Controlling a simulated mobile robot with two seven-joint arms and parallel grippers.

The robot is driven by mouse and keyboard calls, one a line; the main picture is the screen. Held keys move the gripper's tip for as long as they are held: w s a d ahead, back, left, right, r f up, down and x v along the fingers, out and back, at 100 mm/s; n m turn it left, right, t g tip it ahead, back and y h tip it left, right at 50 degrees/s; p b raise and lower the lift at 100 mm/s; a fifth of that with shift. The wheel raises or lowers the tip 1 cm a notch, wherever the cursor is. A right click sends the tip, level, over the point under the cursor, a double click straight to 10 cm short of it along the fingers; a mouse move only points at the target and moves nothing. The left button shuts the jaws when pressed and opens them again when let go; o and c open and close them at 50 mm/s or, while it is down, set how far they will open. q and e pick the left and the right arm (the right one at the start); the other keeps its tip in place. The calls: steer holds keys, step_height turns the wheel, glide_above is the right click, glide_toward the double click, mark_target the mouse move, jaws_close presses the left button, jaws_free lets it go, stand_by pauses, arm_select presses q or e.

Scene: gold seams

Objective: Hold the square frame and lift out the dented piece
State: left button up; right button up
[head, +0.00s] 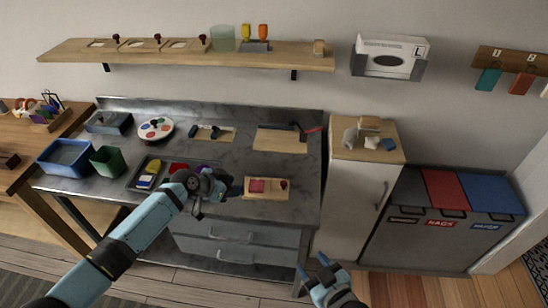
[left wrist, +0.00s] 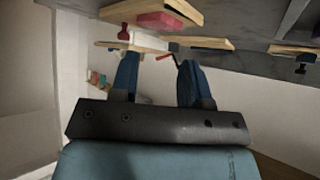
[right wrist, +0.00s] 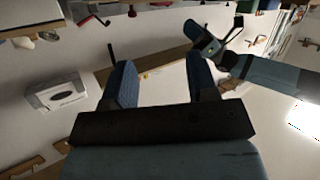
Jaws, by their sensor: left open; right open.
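A light wooden board (head: 266,194) lies near the front edge of the grey worktop. It carries a pink-red square piece (head: 257,186) and a small dark red knob (head: 284,185). I cannot make out a dent or a separate square frame around the piece. The left wrist view shows the board (left wrist: 188,11) and the pink-red piece (left wrist: 163,21). My left gripper (head: 237,188) is open and empty, just left of the board. My right gripper (head: 324,266) is open and empty, low in front of the worktop and to the right.
A dark tray (head: 133,181) with coloured items, a green bin (head: 107,161) and a blue tub (head: 66,158) stand to the left. A tool board (head: 280,141) lies behind. A white cabinet (head: 350,200) stands right of the worktop. A wall shelf (head: 180,60) hangs above.

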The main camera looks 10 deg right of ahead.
steer(key=w+a+r+n+g+y, duration=0.45)
steer(key=a+r+n+y, duration=0.2)
steer(key=a+n, duration=0.3)
steer(key=w+a+r+n+g+y, duration=0.3)
steer(key=w+a+r+n+y, duration=0.25)
steer(key=a+n+y, duration=0.35)
steer(key=n+g+h, duration=0.7)
steer(key=n+h, duration=0.2)
steer(key=h, duration=1.1)
glide_above(284, 182)
steer(key=shift+t, duration=0.25)
step_height(284, 182, down, 14)
steer(key=shift+r, duration=0.2)
steer(key=shift+s, duration=0.1)
